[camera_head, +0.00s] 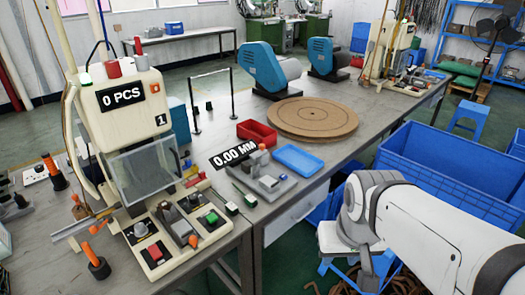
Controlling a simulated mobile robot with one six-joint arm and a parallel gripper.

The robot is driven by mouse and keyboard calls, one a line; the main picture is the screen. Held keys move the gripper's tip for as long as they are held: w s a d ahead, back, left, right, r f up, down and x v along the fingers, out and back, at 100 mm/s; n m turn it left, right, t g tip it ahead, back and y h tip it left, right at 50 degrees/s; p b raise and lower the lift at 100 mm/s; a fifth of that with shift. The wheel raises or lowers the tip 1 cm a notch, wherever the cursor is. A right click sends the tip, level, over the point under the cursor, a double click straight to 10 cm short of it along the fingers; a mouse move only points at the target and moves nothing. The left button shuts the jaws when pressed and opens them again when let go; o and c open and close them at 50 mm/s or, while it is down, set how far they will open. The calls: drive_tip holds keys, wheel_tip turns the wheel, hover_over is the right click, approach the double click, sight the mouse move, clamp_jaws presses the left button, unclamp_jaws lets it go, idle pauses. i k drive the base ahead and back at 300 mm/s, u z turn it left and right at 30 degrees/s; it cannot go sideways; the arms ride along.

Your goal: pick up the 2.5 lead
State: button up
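My white arm reaches in from the right edge. My gripper (369,274) hangs at its end, pointing down, low beside the bench's front edge. Its fingers are small and seen edge-on, so whether they are open or shut does not show. Several brown cord-like leads (404,284) lie low at the bottom edge, beside and below my gripper, partly hidden by my arm. No size marking is readable on them, so I cannot tell which is the 2.5 lead. Contact between gripper and leads cannot be made out.
A grey bench (225,125) carries a moulding machine (125,115), a 0.00 MM gauge (262,178), a red tray (257,132), a blue tray (298,160) and a round brown board (312,117). A large blue crate (440,150) and a blue stool (470,115) stand right.

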sight(250, 201)
drive_tip(key=z, duration=0.05)
drive_tip(key=i, duration=1.05)
drive_tip(key=u, duration=0.35)
